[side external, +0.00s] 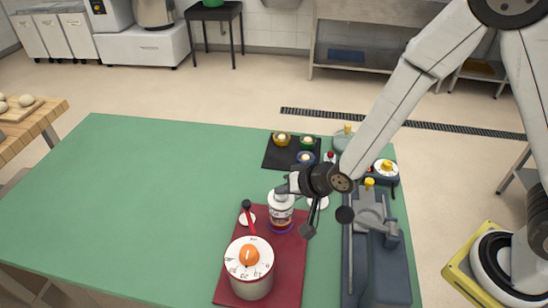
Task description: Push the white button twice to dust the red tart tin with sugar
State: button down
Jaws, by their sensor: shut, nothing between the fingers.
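My gripper (308,231) hangs from the wrist over the right part of the green table. The gripper does not clearly touch anything.
A dark red board (290,262) holds a white drum with an orange knob (249,257) and a labelled jar (280,214). A grey machine with a lever (370,215) stands to the right. The green table's left half (150,195) is clear.

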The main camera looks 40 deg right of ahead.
aim_at(284, 197)
jog(key=shift+r, duration=0.85)
jog(key=shift+r, duration=0.2)
jog(key=shift+r, duration=2.35)
